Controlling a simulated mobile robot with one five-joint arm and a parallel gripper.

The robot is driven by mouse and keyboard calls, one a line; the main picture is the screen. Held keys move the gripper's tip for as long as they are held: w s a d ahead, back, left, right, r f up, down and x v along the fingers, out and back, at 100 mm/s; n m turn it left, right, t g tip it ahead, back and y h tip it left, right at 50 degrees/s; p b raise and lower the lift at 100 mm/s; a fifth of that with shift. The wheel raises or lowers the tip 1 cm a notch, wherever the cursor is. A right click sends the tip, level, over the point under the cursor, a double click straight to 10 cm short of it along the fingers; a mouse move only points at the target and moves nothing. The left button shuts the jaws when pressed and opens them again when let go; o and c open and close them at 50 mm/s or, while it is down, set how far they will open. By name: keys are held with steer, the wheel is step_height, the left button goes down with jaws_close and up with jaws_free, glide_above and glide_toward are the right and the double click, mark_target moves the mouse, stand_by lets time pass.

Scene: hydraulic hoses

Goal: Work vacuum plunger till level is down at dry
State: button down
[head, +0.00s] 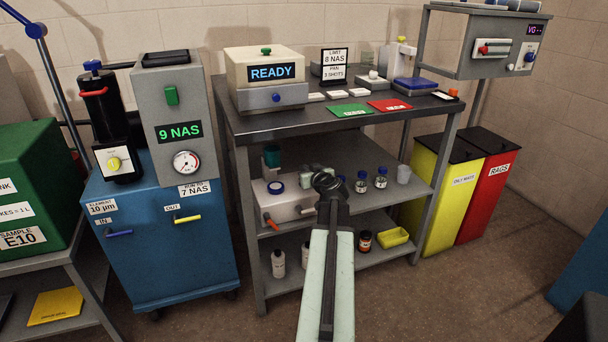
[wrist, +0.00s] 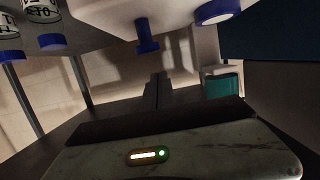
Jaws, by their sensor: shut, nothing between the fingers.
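In the wrist view, a blue T-shaped handle (wrist: 147,37) sticks out of a pale housing (wrist: 185,15); it could be the vacuum plunger, but no label shows. A blue ring (wrist: 215,12) is beside it, and in the head view the ring (head: 276,187) sits on a pale box (head: 285,207) on the middle shelf. My gripper (head: 328,182) reaches in over that shelf, to the right of the ring. Its narrow fingers (wrist: 157,90) are shut and empty, apart from the blue handle. No fluid level or dry mark is readable.
Blue-capped bottles (head: 361,182) stand to the right of my gripper. The bench top (head: 330,115) is above the shelf. A blue cart (head: 160,250) stands left, yellow and red bins (head: 443,200) right.

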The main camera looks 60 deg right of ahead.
steer(key=shift+s+f+b, duration=0.25)
steer(key=shift+f, duration=0.35)
steer(key=shift+s+f+b, duration=0.2)
steer(key=shift+f+b, duration=0.05)
steer(key=shift+f, duration=0.3)
steer(key=shift+w+f, duration=0.15)
steer(key=shift+f, duration=0.15)
steer(key=shift+r, duration=0.1)
